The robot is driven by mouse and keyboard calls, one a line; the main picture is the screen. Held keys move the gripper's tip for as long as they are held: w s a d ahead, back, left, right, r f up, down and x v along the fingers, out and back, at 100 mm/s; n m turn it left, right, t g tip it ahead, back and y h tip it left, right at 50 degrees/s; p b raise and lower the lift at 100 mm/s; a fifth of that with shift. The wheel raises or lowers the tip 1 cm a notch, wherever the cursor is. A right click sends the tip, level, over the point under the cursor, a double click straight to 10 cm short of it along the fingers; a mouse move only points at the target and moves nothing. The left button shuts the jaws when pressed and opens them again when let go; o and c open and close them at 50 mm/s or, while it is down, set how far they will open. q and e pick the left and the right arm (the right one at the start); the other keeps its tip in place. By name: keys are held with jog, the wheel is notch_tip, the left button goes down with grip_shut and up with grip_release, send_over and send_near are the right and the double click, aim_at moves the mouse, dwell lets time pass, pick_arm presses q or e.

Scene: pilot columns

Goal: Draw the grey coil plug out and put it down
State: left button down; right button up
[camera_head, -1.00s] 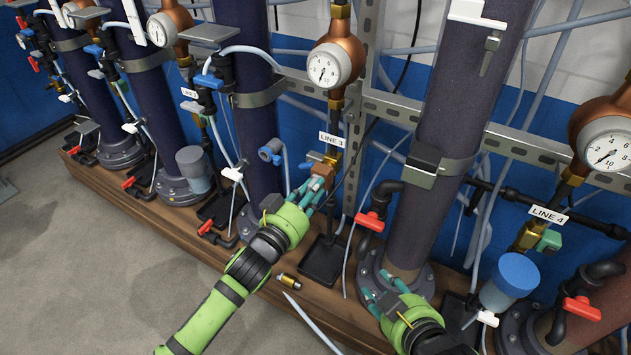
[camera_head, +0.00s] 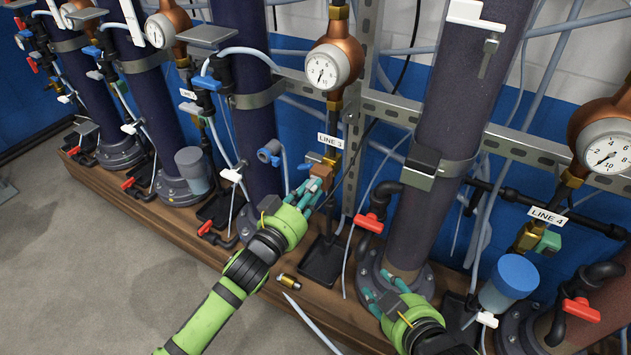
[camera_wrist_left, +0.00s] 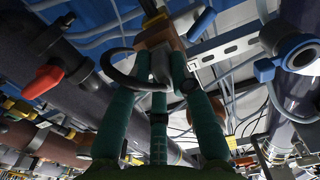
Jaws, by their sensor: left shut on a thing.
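The grey coil plug (camera_wrist_left: 161,64) is between the teal fingers of my left gripper (camera_wrist_left: 160,82) in the left wrist view, with a dark cable curving off beside it. The gripper is shut on it, right against a brown block (camera_wrist_left: 158,38). I cannot tell whether there is a gap between plug and block. In the head view my left gripper (camera_head: 312,190) reaches this brown block (camera_head: 321,171) under the LINE 3 label (camera_head: 331,140); its fingers hide most of the plug. My right gripper (camera_head: 384,294) has its fingers apart and empty, low in front of the thick column.
A black tray (camera_head: 323,262) stands on the wooden plinth (camera_head: 330,306), right of my left gripper. A brass fitting (camera_head: 287,282) and a grey tube (camera_head: 308,322) lie near the plinth's front. A red-handled valve (camera_head: 369,222) stands between the columns. Grey floor is free at left.

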pick_arm(q)
jog(key=shift+p+v, duration=1.35)
jog(key=shift+v, duration=1.1)
jog(key=shift+w+a, duration=0.1)
